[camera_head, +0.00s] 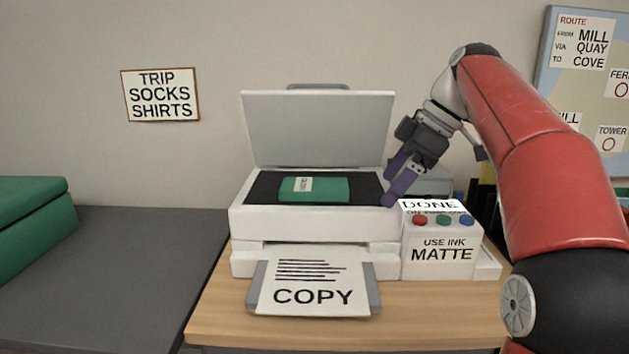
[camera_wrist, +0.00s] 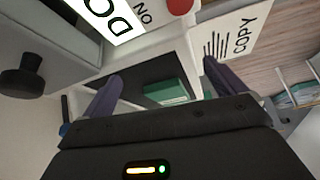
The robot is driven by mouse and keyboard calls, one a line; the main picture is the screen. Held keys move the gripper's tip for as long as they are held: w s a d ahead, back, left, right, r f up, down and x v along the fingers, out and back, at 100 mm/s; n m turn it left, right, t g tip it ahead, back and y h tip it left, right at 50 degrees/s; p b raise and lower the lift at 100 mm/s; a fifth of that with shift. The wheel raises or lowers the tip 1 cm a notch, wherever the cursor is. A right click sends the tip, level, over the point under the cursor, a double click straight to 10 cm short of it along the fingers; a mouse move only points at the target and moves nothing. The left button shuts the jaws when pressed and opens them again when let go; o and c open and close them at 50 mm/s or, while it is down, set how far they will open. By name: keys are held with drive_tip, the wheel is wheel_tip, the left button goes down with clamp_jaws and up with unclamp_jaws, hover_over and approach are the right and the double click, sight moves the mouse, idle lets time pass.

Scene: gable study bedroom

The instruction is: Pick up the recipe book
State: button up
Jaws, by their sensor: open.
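A green book (camera_head: 314,189) with a pale label, which I take as the recipe book, lies flat on the dark scanner bed (camera_head: 365,190) of the white copier. The copier's lid (camera_head: 318,127) stands raised behind it. My gripper (camera_head: 395,183) is open and empty, above the right end of the scanner bed, to the right of the book and apart from it. In the wrist view the book (camera_wrist: 166,93) shows between my two purple fingers (camera_wrist: 157,82), beyond their tips. The label's words are too small to read.
A printed COPY sheet (camera_head: 312,287) lies on the front tray. A panel with red, green and blue buttons (camera_head: 443,220) and a lit DONE display (camera_head: 430,205) stands right of the bed.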

sight(315, 184)
drive_tip(key=shift+w+a, duration=0.2)
drive_tip(key=shift+a, duration=0.15)
drive_tip(key=a, duration=0.2)
drive_tip(key=w+a, duration=0.1)
drive_tip(key=a, duration=0.4)
drive_tip(key=shift+w+a+p, duration=0.2)
drive_tip(key=shift+w+p, duration=0.1)
drive_tip(key=a, duration=0.2)
drive_tip(key=w+a, duration=0.1)
drive_tip(key=a, duration=0.1)
drive_tip(key=shift+f, duration=0.4)
drive_tip(key=shift+a+f, duration=0.1)
drive_tip(key=shift+f, duration=0.1)
drive_tip(key=c, duration=1.1)
drive_tip(key=shift+c, duration=0.6)
drive_tip(key=shift+a+r+p, duration=0.1)
drive_tip(key=shift+r+p, duration=0.2)
drive_tip(key=shift+c, duration=0.5)
